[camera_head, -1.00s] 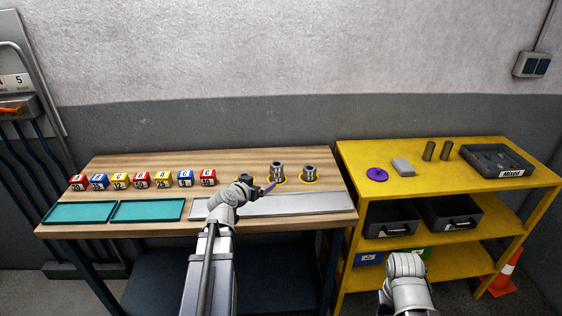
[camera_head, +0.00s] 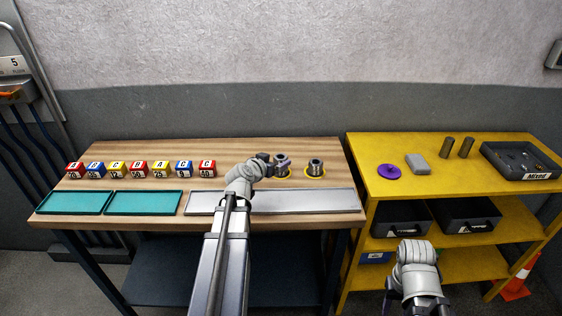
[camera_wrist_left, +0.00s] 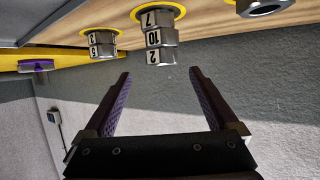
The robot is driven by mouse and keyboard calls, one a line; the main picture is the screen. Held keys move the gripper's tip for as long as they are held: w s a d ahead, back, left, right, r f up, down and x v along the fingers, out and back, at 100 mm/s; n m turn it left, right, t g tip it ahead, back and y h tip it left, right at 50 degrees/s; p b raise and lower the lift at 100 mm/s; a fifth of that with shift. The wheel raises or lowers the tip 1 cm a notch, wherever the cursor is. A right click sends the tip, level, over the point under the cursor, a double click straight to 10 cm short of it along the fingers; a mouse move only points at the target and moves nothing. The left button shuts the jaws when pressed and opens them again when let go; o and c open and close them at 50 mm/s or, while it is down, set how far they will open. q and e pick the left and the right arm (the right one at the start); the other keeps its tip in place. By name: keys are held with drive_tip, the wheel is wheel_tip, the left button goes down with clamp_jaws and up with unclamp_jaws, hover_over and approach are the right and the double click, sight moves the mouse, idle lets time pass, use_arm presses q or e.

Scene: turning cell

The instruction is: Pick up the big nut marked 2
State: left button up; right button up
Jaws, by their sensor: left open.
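The big nut marked 2 (camera_wrist_left: 161,57) is a grey metal hex nut at the free end of a stack in the left wrist view, beyond nuts marked 10 (camera_wrist_left: 160,38) and 7 (camera_wrist_left: 155,18). In the head view this stack (camera_head: 281,160) stands on the wooden bench, partly hidden by my left gripper (camera_head: 284,164). My left gripper is open and empty; its purple fingers (camera_wrist_left: 160,75) point at the stack, with the nut marked 2 just ahead of the gap between the fingertips. My right arm is low at the right; its jaws cannot be made out.
A stack with nuts marked 5 and 3 (camera_wrist_left: 101,44) stands to one side, another nut (camera_wrist_left: 262,6) to the other. Lettered blocks (camera_head: 138,170), teal trays (camera_head: 143,203) and a grey strip (camera_head: 310,201) lie on the bench (camera_head: 235,150). A yellow shelf unit (camera_head: 440,185) stands right.

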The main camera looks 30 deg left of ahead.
sight(279, 158)
use_arm(q)
drive_tip(key=shift+b+x, duration=1.15)
drive_tip(key=shift+x, duration=1.45)
drive_tip(key=shift+s+a+f, duration=0.1)
drive_tip(key=shift+s+a, duration=0.05)
drive_tip(key=shift+c, duration=0.2)
clamp_jaws()
